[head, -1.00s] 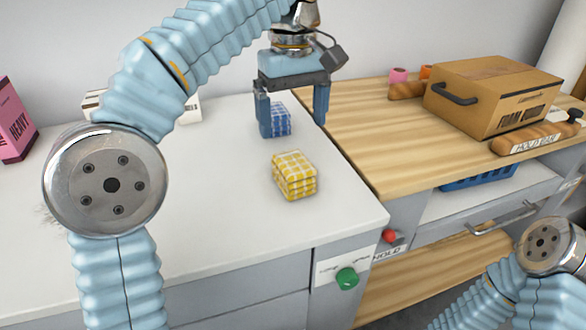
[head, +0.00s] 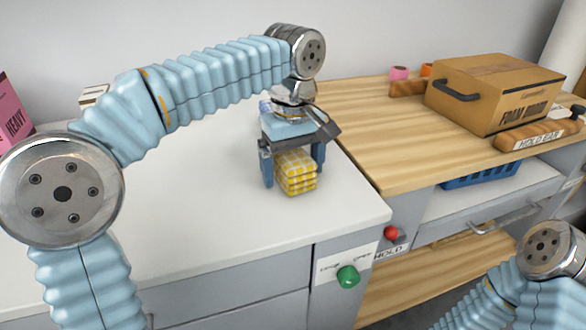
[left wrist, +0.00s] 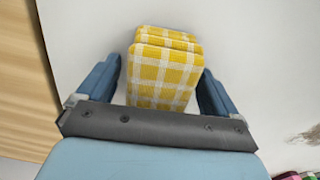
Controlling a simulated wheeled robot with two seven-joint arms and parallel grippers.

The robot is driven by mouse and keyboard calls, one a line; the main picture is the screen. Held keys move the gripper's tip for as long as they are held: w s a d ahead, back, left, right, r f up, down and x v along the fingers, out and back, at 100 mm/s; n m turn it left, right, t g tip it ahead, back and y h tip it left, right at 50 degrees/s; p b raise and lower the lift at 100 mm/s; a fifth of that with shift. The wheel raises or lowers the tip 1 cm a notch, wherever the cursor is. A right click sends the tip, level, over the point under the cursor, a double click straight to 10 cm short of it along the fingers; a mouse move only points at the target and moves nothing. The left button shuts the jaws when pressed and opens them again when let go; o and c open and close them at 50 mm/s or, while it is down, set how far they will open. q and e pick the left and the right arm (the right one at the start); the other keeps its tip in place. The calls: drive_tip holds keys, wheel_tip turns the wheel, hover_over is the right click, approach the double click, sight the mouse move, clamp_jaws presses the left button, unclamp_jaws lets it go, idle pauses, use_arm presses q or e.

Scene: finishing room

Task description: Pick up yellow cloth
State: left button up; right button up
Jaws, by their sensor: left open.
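The yellow cloth (head: 297,173) is a folded stack with a yellow and white check, on the white counter near its right edge. My left gripper (head: 294,178) is over it with its jaws pointing down, one finger on each side. In the left wrist view the cloth (left wrist: 164,70) sits between the two blue fingers of the left gripper (left wrist: 158,88), with a small gap on each side. The jaws are open. The blue checked cloth is mostly hidden behind the gripper. Only part of my right arm shows at lower right; its gripper is out of view.
A wooden worktop (head: 410,135) adjoins the white counter (head: 210,205) on the right. It carries a cardboard box (head: 490,92) and a wooden hold bar (head: 540,136). A pink box (head: 14,115) stands at far left. Green (head: 348,277) and red (head: 391,233) buttons are on the counter front. The counter's middle is clear.

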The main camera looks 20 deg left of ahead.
sight(294, 157)
use_arm(q)
drive_tip(key=c, duration=1.1)
drive_tip(key=shift+o, duration=0.2)
drive_tip(key=shift+r, duration=0.15)
drive_tip(key=shift+r, duration=0.3)
wheel_tip(294, 157, up, 3)
drive_tip(key=shift+s+d+r+p, duration=0.1)
drive_tip(key=shift+s+d+p, duration=0.05)
drive_tip(key=shift+p, duration=0.25)
drive_tip(key=s+r, duration=0.1)
drive_tip(key=s+d+r, duration=0.1)
drive_tip(key=d+r, duration=0.1)
drive_tip(key=r, duration=0.1)
drive_tip(key=shift+s+d+p, duration=0.1)
drive_tip(key=shift+s+p, duration=0.2)
drive_tip(key=shift+s, duration=0.1)
drive_tip(key=s+d+r, duration=0.5)
drive_tip(key=s+d, duration=0.1)
drive_tip(key=s, duration=0.2)
